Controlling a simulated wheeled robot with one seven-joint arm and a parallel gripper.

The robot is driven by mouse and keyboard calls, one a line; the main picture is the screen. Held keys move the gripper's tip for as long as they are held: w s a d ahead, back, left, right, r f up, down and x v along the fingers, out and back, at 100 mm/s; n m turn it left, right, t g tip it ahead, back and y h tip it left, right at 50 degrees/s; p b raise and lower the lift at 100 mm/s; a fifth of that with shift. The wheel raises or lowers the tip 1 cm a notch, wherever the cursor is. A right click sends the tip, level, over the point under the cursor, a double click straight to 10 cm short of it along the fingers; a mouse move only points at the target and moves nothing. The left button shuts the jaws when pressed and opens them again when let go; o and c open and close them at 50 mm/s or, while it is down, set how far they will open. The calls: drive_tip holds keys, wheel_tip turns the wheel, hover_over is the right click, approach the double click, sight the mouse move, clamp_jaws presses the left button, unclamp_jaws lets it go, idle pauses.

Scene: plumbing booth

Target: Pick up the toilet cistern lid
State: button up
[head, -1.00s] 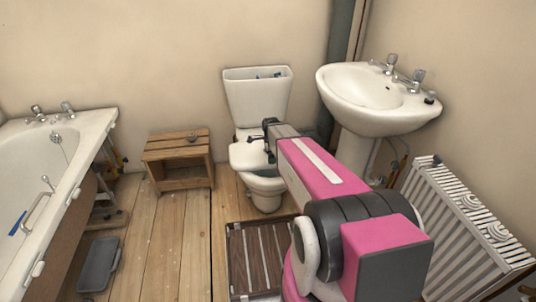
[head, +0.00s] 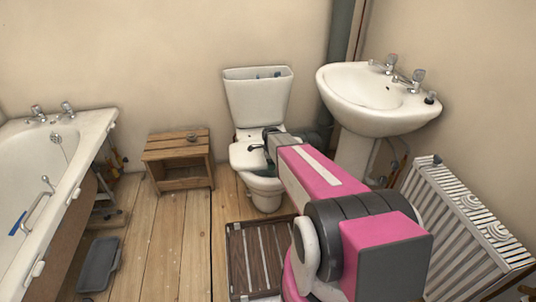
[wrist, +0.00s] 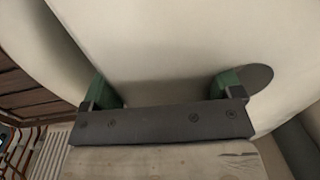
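The toilet cistern (head: 258,103) stands against the back wall with its top open, and blue parts show inside. A flat white piece (head: 244,157) lies over the toilet bowl; it may be the cistern lid or the toilet's own seat cover, I cannot tell. My gripper (head: 262,149) is just above it, in front of the cistern. In the wrist view my gripper (wrist: 167,88) has its two green-padded fingers spread wide, with a smooth cream surface (wrist: 155,40) filling the view between and beyond them. I cannot tell whether the fingers touch it.
A white basin (head: 350,110) stands right of the toilet and a wooden step stool (head: 178,146) left of it. The bath (head: 75,150) is at far left, with a grey tray (head: 99,263) beside it. A radiator (head: 465,220) leans at right. A slatted mat (head: 240,262) lies in front.

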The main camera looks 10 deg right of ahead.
drive_tip(key=shift+r, duration=0.25)
drive_tip(key=shift+r, duration=0.6)
wheel_tip(320, 180, up, 3)
drive_tip(key=shift+f, duration=0.15)
drive_tip(key=s+a+r, duration=0.4)
drive_tip(key=a+r, duration=0.2)
drive_tip(key=a, duration=0.5)
drive_tip(key=shift+r, duration=0.35)
drive_tip(key=shift+d, duration=0.1)
